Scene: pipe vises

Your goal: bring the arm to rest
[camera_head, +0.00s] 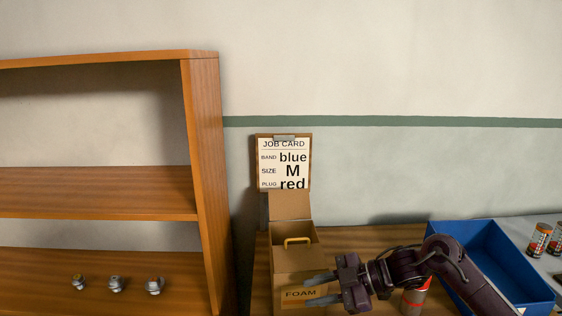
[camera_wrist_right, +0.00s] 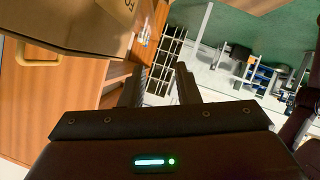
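My right arm comes in from the lower right of the head view. Its dark gripper (camera_head: 312,290) points left, in front of the cardboard box marked FOAM (camera_head: 285,277). The fingers are apart with nothing seen between them. In the right wrist view the two fingers of the gripper (camera_wrist_right: 158,82) also stand apart, with a gap and the room behind it. The box (camera_wrist_right: 70,22) shows there at the upper left, beside the fingers. I cannot tell from the frames whether gripper and box touch. My left gripper is not in view.
A blue bin (camera_head: 478,250) stands behind my right forearm. A job card (camera_head: 284,163) reads blue, M, red. A wooden shelf (camera_head: 205,180) at left holds three metal fittings (camera_head: 115,284). Cans (camera_head: 538,240) stand far right.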

